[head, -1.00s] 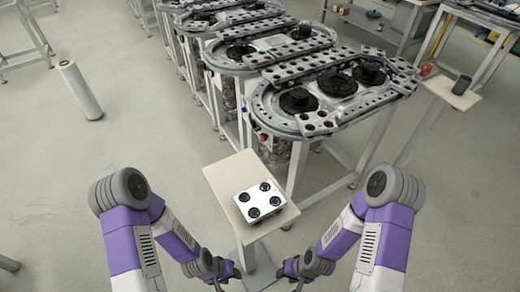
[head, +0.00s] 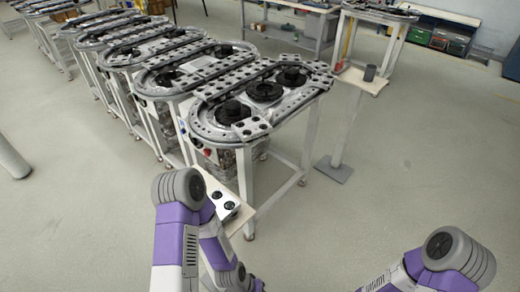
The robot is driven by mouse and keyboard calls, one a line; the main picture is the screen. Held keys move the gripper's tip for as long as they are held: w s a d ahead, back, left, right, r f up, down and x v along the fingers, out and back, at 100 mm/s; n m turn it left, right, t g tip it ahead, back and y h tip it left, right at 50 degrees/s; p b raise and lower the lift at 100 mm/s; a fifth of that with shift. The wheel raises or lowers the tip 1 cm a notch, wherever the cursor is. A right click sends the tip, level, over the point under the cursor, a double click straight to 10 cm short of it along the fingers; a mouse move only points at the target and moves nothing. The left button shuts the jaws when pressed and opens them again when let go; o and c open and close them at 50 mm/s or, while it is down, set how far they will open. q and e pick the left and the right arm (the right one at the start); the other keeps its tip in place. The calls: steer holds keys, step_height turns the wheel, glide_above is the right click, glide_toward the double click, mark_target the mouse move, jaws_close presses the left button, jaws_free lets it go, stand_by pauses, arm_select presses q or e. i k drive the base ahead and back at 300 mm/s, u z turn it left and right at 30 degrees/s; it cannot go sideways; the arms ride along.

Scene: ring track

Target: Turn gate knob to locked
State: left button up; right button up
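The nearest ring track (head: 215,130) stands ahead on a metal frame, with black round parts and perforated plates on top. I cannot make out a gate knob for certain. A small red part (head: 208,152) shows on the near left side of the frame, too small to tell its form. My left arm reaches down in front of the small stand; only its wrist end shows at the bottom edge, and its fingers cannot be made out. My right arm is at the lower right, with its gripper out of the picture.
A white block with black round tops (head: 229,206) sits on a small stand (head: 240,218), partly behind my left arm. A dark cup (head: 369,72) stands on a pale pedestal at the right. More tracks line up at the back left. The right floor is clear.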

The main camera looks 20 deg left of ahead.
mark_target(207, 153)
steer(key=z, duration=0.75)
steer(key=k, duration=1.1)
steer(key=u, duration=1.9)
